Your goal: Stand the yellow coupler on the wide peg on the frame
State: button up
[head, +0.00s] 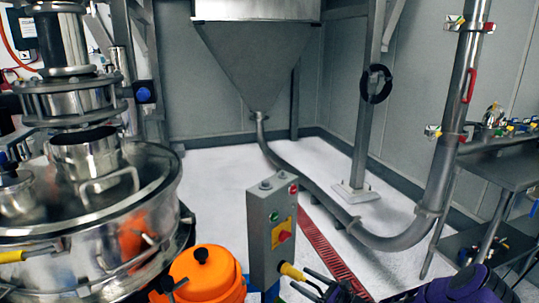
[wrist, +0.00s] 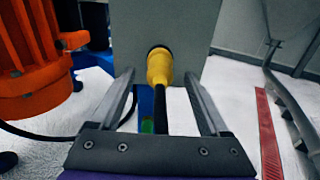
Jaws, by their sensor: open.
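The yellow coupler (head: 291,271) sits at the lower side of the grey control box (head: 272,225). In the wrist view the coupler (wrist: 160,66) meets the grey box face at a round dark opening, and a black cable (wrist: 160,110) runs from it back toward my gripper. My gripper (wrist: 160,78) is open, with one finger on each side of the coupler and visible gaps between. In the head view my gripper (head: 318,286) is at the bottom edge, just right of the coupler. I cannot make out which part is the wide peg.
An orange motor housing (head: 207,272) stands close left of the box; it also fills the left of the wrist view (wrist: 32,60). The steel sifter (head: 90,225) has another yellow-ended part (head: 12,256). A steel table (head: 500,170) stands right. Floor behind the box is mostly clear.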

aim_at(292, 273)
jog(key=shift+b+x, duration=0.7)
jog(key=shift+x, duration=1.85)
grip_shut()
jog(key=shift+s, duration=0.15)
jog(key=shift+p+v, duration=0.6)
jog(key=shift+v, duration=2.3)
jog(key=shift+d, duration=0.1)
